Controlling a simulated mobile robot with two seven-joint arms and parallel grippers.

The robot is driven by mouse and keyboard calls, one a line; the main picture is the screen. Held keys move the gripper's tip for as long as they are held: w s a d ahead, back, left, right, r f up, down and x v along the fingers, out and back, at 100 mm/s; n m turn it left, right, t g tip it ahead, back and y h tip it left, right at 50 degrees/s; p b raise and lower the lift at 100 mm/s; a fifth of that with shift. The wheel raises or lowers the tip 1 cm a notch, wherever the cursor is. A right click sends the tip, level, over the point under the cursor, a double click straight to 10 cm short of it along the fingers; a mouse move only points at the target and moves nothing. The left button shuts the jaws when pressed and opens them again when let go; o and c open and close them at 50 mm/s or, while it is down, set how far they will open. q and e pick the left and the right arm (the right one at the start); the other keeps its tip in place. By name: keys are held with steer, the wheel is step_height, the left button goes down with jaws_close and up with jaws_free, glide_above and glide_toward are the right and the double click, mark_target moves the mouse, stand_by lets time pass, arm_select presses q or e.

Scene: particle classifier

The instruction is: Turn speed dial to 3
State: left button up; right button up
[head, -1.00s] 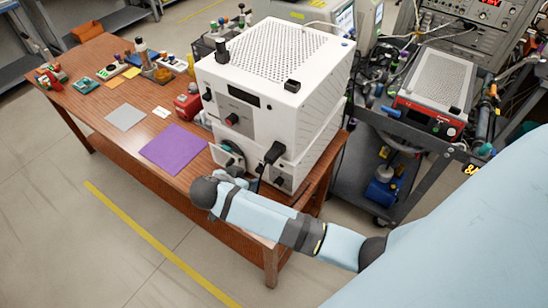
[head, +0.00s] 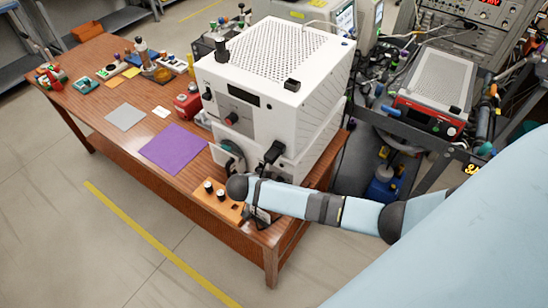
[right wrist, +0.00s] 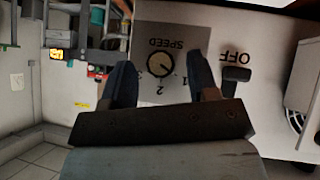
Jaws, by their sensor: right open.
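The speed dial (right wrist: 160,65) is a round black knob with a yellow mark on a grey panel, seen upside down in the right wrist view. I cannot tell exactly which number the mark points at. My right gripper (right wrist: 160,60) is open, with one dark finger on each side of the dial in the picture. I cannot tell whether the fingers touch it. In the head view my right arm hides the dial and the gripper. My left gripper is out of view.
The white machine (head: 315,95) stands on the wooden table's right end. A black switch marked OFF (right wrist: 236,76) is beside the dial, close to one finger. An orange panel with black knobs (head: 214,203) lies at the table's front edge. A purple sheet (head: 172,149) lies to the left.

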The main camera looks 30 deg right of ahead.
steer(key=shift+d+f, duration=0.2)
